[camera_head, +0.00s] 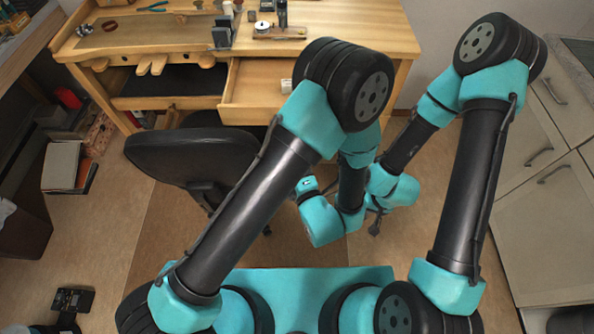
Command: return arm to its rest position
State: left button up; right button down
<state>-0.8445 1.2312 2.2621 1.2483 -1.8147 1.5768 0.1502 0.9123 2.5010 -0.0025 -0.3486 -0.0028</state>
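My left arm rises from the lower left, bends at its elbow near the top middle, and its forearm drops to a turquoise wrist in the middle of the view. My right arm rises from the lower right, bends at the upper right, and its forearm slopes down and left to its wrist. The two wrists are close together, with the right one partly behind the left forearm. I cannot make out the fingers of either gripper, and no held object shows.
A wooden workbench (350,38) with an open drawer (255,83) stands at the back. A black chair (185,150) is left of my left arm. Cabinets (540,200) line the right side. Books (65,165) lie on the floor at left. Bare floor (165,250) shows at lower left.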

pick_arm(q)
jog(key=shift+v, duration=0.75)
jog(key=shift+w, duration=0.1)
jog(key=x, duration=1.5)
jog(key=x, duration=0.2)
jog(key=shift+w+a, duration=0.25)
jog(key=shift+w+d, duration=0.15)
jog(key=shift+d, duration=0.05)
dwell(2.5)
dwell(0.3)
